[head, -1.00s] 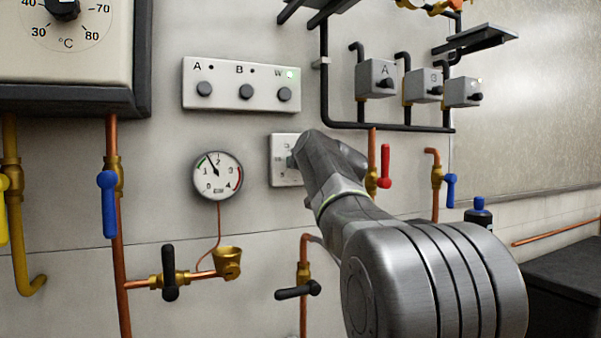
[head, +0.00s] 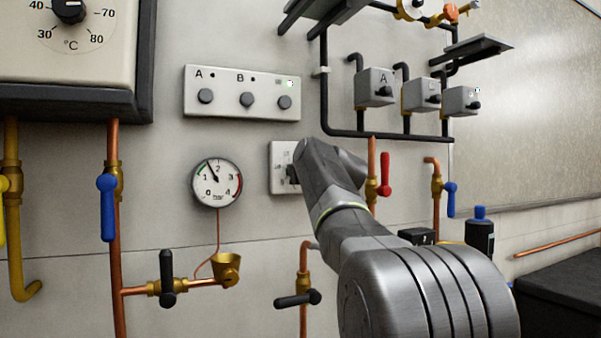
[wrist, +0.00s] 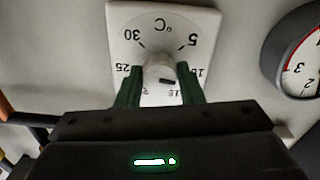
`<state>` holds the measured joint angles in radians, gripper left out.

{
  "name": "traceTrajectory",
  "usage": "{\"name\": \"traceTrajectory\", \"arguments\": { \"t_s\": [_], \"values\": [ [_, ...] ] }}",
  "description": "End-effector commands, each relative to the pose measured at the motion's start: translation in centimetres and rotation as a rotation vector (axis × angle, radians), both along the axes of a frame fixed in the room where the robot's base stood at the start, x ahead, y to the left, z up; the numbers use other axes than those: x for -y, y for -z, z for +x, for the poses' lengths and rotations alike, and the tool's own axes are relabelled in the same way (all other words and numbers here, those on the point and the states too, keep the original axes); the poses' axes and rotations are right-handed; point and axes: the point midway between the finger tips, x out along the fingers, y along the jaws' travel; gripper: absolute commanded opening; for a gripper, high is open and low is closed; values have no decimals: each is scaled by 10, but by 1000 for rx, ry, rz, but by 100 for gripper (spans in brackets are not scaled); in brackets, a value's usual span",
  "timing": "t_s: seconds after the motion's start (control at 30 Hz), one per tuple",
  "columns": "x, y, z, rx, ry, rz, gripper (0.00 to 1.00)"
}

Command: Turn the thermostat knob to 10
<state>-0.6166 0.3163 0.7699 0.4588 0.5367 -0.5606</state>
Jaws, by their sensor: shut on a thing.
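The thermostat (wrist: 120,25) is a white plate with a dial, seen upside down in the wrist view. Its numbers include 5, 25 and 30; lower ones are partly covered by my fingers. The pale round knob (wrist: 158,66) sits at the dial's middle, with a dark mark on its lower right side. The exact number it points to cannot be told. My gripper (wrist: 162,78) has its two green fingers shut on the knob, one on each side. In the head view the thermostat (head: 279,150) is on the wall, its right part hidden behind my gripper (head: 292,174).
A pressure gauge (head: 217,183) is left of the thermostat. A button panel (head: 242,93) is above it. A red-handled valve (head: 385,170) stands close to the right of my wrist. Black-handled valves (head: 297,299) and copper pipes are below.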

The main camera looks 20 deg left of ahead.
Motion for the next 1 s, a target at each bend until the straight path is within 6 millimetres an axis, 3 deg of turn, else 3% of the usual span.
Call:
{"name": "traceTrajectory", "arguments": {
  "t_s": [0.2, 0.23, 0.33, 0.73, 1.0],
  "values": [
    [-1, 3, 1, -6, -1, -5, 11],
    [-1, 3, 1, -6, -1, -5, 38],
    [-1, 3, 0, -5, -1, -4, 56],
    [5, 0, -4, -1, 0, -1, 56],
    [38, -1, -33, -1, 1, 0, 56]
  ]
}}
